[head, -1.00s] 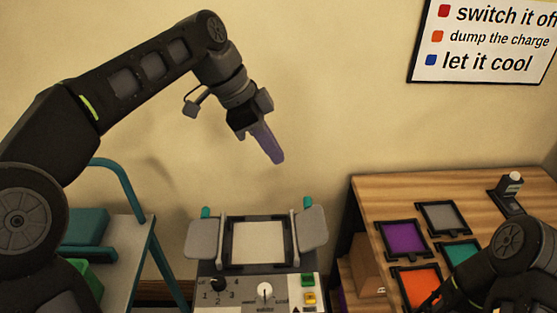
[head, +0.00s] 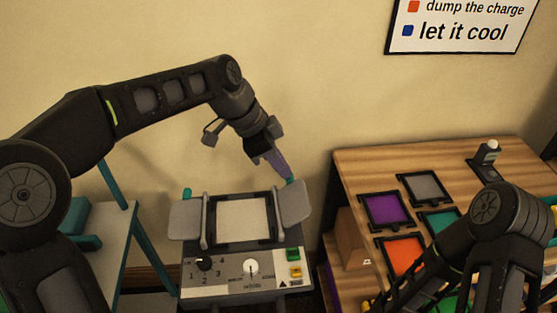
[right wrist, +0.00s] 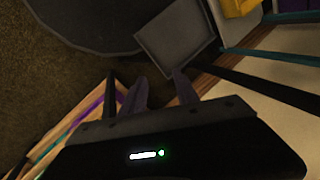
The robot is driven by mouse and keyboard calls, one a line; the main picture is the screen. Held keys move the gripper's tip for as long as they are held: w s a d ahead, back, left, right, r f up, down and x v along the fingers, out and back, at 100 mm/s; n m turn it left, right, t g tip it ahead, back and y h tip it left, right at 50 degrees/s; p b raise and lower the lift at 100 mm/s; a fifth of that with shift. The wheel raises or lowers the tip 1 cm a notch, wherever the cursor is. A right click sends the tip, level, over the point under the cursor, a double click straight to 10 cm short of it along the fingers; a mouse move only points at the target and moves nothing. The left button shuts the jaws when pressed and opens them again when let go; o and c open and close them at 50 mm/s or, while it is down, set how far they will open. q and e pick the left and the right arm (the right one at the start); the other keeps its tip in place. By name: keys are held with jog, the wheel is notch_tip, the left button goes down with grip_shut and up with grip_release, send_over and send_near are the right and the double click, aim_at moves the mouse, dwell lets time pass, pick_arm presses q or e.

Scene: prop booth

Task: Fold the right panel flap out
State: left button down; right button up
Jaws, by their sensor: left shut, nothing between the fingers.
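The prop box has a control panel (head: 240,268) with a pale framed window (head: 242,222) above it. The grey right panel flap (head: 294,203) stands angled at the window's right side. A matching left flap (head: 186,220) is on the other side.
To the right, a wooden table (head: 360,165) carries several coloured framed plates, including a purple one (head: 387,210) and an orange one (head: 404,257). A grey device (head: 488,158) stands at its back. A teal-framed cart (head: 128,225) stands left. The wall behind is clear below the sign (head: 460,25).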

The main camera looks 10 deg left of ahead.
pick_arm(q)
jog(key=shift+d+r+p, duration=0.1)
jog(key=shift+r+p, duration=0.05)
jog(key=shift+p, duration=0.3)
jog(key=shift+d+y+p, duration=0.2)
jog(key=shift+y+p, duration=0.1)
jog(key=shift+p, duration=0.3)
jog(key=shift+w+d+f+y+b, duration=0.25)
jog(key=shift+d+f+y+b, duration=0.05)
jog(key=shift+d+f+b, duration=0.55)
jog(key=shift+w, duration=0.1)
jog(key=shift+a, duration=0.1)
jog(key=shift+r, duration=0.1)
jog(key=shift+s+a+r, duration=0.2)
jog(key=shift+s+a, duration=0.05)
jog(key=shift+a, duration=0.5)
jog(key=shift+r, duration=0.1)
